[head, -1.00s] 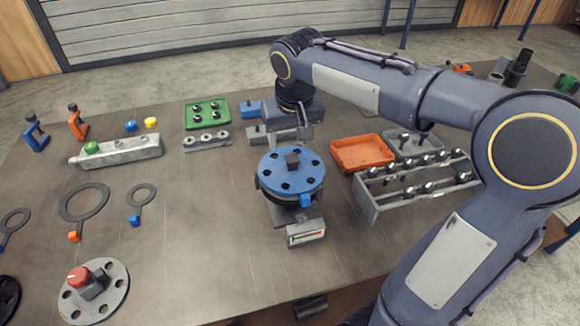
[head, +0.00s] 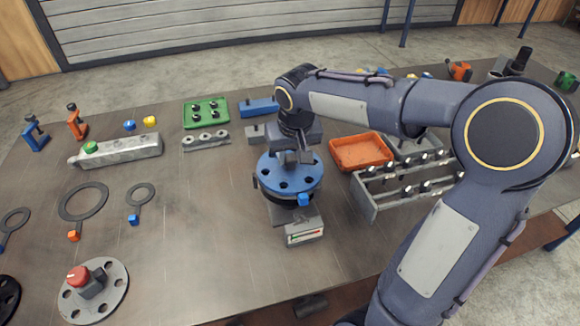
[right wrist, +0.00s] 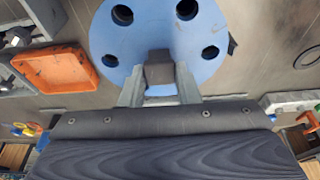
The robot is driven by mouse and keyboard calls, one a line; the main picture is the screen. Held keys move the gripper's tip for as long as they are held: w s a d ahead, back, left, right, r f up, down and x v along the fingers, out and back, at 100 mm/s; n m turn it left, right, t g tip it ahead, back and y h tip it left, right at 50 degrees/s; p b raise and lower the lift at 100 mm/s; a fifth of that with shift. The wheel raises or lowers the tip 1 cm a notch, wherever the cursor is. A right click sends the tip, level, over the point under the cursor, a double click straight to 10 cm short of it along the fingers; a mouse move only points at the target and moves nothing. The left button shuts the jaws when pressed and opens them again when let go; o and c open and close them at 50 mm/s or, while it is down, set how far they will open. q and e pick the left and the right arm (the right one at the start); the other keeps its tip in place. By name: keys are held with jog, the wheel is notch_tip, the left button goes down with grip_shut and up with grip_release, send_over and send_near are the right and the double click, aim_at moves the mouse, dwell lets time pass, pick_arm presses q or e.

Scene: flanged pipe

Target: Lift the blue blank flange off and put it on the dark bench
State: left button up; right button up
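The blue blank flange (head: 282,181) is a round blue disc with several dark holes, lying flat on top of the pipe stand near the middle of the dark bench (head: 200,255). A dark square knob (right wrist: 158,73) stands up from its centre. My right gripper (right wrist: 160,76) is over the flange, with one grey finger on each side of the knob. The fingers look spread around it, with no clear grip visible. In the head view the right gripper (head: 302,157) hides most of the knob. My left gripper is not in view.
An orange tray (head: 361,152) and a grey bolt rack (head: 410,182) stand to the right. A green tray (head: 206,112) and grey block (head: 120,150) are behind left. A grey flange with a red knob (head: 93,290) lies front left. Bench left of the stand is clear.

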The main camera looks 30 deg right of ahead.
aim_at(289, 154)
grip_shut()
jog(key=shift+r, duration=0.1)
jog(key=shift+r, duration=0.45)
notch_tip(289, 154, up, 2)
jog(key=shift+r, duration=0.15)
jog(key=s+d+r+b, duration=0.1)
jog(key=s+d+r, duration=0.6)
jog(key=s, duration=0.5)
notch_tip(289, 154, up, 3)
jog(key=shift+d+f, duration=0.15)
jog(key=shift+d, duration=0.05)
